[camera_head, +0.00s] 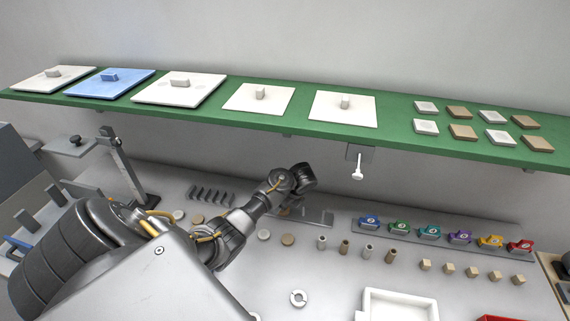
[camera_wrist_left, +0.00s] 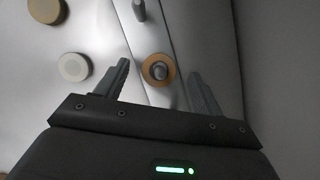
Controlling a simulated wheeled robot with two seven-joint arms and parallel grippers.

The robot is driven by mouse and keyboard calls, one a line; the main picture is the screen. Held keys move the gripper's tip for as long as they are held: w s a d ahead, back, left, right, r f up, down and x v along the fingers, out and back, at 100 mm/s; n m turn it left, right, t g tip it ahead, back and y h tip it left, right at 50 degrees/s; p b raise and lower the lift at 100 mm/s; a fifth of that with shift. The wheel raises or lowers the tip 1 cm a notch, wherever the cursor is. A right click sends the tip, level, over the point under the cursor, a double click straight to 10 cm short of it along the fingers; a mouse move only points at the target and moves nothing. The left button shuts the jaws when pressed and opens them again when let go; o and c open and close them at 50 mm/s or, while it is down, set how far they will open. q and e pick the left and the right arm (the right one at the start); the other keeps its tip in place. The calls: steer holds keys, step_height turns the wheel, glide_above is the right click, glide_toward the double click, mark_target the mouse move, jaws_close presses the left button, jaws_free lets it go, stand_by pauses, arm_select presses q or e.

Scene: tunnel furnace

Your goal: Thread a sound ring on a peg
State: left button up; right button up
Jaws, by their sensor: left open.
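My left gripper (camera_wrist_left: 162,92) is open in the left wrist view. A tan ring (camera_wrist_left: 172,79) sits around a short grey peg (camera_wrist_left: 158,70) between and beyond its fingertips, with no finger visibly touching it. A second grey peg (camera_wrist_left: 139,10) stands bare farther along the same metal strip. In the head view, my left arm hides its fingertips and most of the pegs; the metal strip (camera_head: 317,216) shows beside it. A white ring (camera_head: 291,299) lies flat on the table at front centre, with what looks like a notch. My right gripper is not in view.
White disc (camera_head: 263,236) and tan disc (camera_head: 288,240) lie near the strip. Small cylinders (camera_head: 345,246), coloured items on a rack (camera_head: 429,231) and wooden cubes (camera_head: 449,268) stand to the right. A white tray (camera_head: 366,311) is in front. A green shelf (camera_head: 211,111) overhangs behind.

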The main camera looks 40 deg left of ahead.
arm_select(q)
steer(key=v, duration=1)
steer(key=shift+d+r+p, duration=0.2)
steer(key=shift+r+p, duration=0.15)
steer(key=shift+p, duration=0.1)
stand_by(0.3)
